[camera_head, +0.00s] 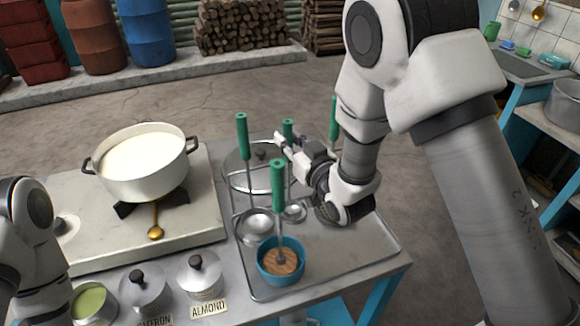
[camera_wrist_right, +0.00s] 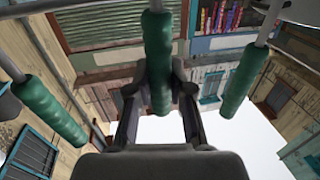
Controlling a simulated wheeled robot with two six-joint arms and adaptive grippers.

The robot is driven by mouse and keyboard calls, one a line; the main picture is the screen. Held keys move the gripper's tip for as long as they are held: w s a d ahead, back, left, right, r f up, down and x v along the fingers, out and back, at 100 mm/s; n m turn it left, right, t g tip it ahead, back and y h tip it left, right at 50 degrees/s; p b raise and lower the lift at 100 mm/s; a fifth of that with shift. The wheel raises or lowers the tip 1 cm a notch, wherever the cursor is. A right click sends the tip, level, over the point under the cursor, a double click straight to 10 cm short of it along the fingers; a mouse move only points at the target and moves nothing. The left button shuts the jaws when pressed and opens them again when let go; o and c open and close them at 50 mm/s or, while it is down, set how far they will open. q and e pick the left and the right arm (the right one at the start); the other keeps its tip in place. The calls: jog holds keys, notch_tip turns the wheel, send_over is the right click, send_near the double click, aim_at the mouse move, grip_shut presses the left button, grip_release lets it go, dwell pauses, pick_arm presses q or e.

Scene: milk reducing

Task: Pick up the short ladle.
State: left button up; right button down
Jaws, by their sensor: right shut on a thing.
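A ladle with a green handle (camera_head: 288,127) and a small metal bowl (camera_head: 294,213) hangs upright at the rack; it looks like the short ladle. My right gripper (camera_head: 286,142) is shut on its handle. In the right wrist view the green handle (camera_wrist_right: 158,60) stands between the two fingers (camera_wrist_right: 158,92). Part of the ladle's shaft is hidden behind another tool's handle and my gripper. My left arm shows at the left edge, but its gripper is out of view.
Other green-handled tools (camera_head: 242,135) (camera_head: 278,186) (camera_head: 334,119) stand close around my right gripper. A blue bowl (camera_head: 264,270) stands in front. A milk pot (camera_head: 112,187) sits on the stove at left. The tray's right side (camera_head: 365,245) is clear.

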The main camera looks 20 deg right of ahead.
notch_tip(320, 180, up, 18)
dwell(0.5)
dwell(1.1)
